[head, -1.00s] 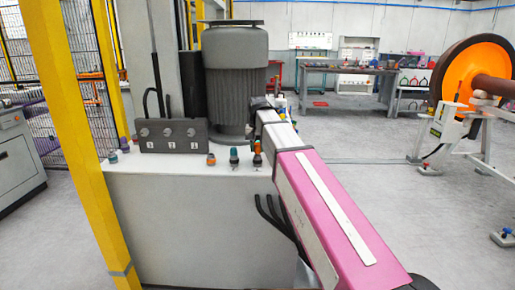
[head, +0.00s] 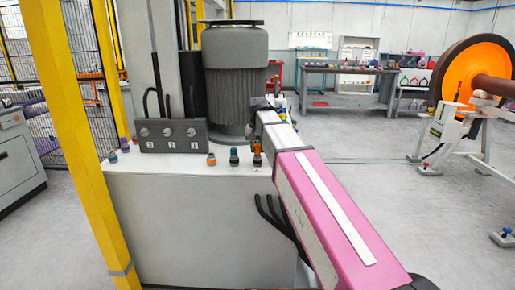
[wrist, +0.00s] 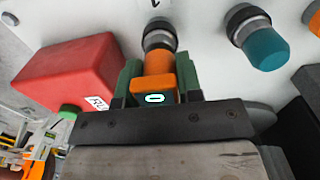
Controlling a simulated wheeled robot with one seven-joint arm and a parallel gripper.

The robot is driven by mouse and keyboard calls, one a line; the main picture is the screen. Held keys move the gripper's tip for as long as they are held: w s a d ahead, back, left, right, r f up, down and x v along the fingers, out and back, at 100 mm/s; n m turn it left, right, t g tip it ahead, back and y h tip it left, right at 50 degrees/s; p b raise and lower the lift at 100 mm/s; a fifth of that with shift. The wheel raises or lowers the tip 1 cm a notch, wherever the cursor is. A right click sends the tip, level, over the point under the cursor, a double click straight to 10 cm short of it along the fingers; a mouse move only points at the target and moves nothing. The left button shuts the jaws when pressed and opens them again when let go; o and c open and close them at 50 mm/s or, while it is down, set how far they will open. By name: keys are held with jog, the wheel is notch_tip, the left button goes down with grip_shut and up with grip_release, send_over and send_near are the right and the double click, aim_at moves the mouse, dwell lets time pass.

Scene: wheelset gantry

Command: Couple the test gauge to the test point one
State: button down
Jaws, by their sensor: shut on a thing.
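My gripper (wrist: 158,88) has green fingers and is shut on an orange piece with a dark green end and a white oval mark, which looks like the test gauge (wrist: 159,64). Its orange end lines up with and appears to meet a black-ringed metal fitting on the pale panel, apparently test point one (wrist: 159,34). A partly cut-off mark shows above that fitting. I cannot tell whether the two are locked together. In the head view my pink arm reaches to the cabinet top, and the gripper is largely hidden there among small fittings.
In the wrist view a red box (wrist: 70,72) stands close left of the fingers, and a teal-capped fitting (wrist: 262,45) is to the right. In the head view a grey motor (head: 236,75), a dark block numbered 3, 2, 1 (head: 174,136) and a yellow post (head: 80,140) flank the cabinet.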

jog(key=shift+f, duration=0.35)
jog(key=c, duration=0.7)
grip_release()
jog(key=shift+r, duration=0.15)
notch_tip(320, 180, up, 10)
jog(key=shift+r, duration=0.25)
